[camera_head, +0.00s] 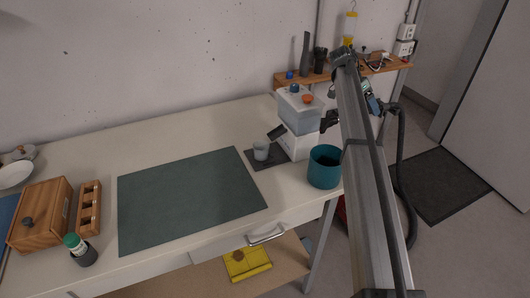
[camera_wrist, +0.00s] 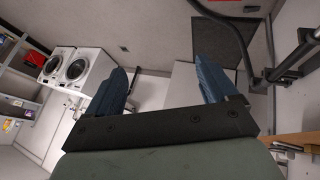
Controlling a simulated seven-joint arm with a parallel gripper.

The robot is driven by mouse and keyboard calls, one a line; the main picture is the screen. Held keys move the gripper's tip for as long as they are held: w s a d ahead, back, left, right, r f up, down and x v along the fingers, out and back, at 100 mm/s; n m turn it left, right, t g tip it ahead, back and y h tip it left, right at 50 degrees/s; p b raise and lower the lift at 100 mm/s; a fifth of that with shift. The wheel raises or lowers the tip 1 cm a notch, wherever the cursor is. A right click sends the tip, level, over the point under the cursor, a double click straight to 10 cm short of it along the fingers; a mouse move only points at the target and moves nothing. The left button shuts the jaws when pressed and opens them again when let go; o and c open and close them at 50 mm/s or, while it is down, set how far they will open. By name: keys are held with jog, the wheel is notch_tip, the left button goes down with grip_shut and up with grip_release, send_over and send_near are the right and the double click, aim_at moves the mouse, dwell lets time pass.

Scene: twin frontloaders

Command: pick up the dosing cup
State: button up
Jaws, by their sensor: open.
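A small pale translucent cup (camera_head: 261,151), which looks like the dosing cup, stands upright on a small dark mat (camera_head: 253,164) on the worktop in the head view. It is just left of a white dispenser with a clear container (camera_head: 299,117). My gripper (camera_wrist: 160,68) shows in the wrist view with its two blue fingers wide apart and nothing between them. The cup is not in the wrist view. In the head view my arm rises at the right, and I cannot clearly make out the fingers there.
A teal bin (camera_head: 324,167) stands at the worktop's right end. A large green mat (camera_head: 190,198) lies mid-worktop. A wooden box (camera_head: 40,216) and a green-capped bottle (camera_head: 80,250) are at left. A wall shelf (camera_head: 345,72) holds tools. Two frontloaders (camera_wrist: 88,68) show in the wrist view.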

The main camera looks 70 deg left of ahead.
jog(key=s+a+r+y, duration=0.1)
jog(key=s+a+r, duration=0.9)
jog(key=r, duration=0.1)
jog(key=s+a+f+n+g+y, duration=0.1)
jog(key=s+a+f+n, duration=0.2)
jog(key=s, duration=0.6)
jog(key=s+a+f+y, duration=0.1)
jog(key=s+a+f, duration=0.25)
jog(key=s, duration=0.55)
jog(key=n+g+y, duration=0.2)
jog(key=n+y, duration=0.3)
jog(key=n, duration=0.2)
send_near(261, 147)
jog(key=f, duration=0.4)
jog(key=w+f, duration=0.1)
jog(key=f, duration=0.2)
jog(key=shift+a, duration=0.2)
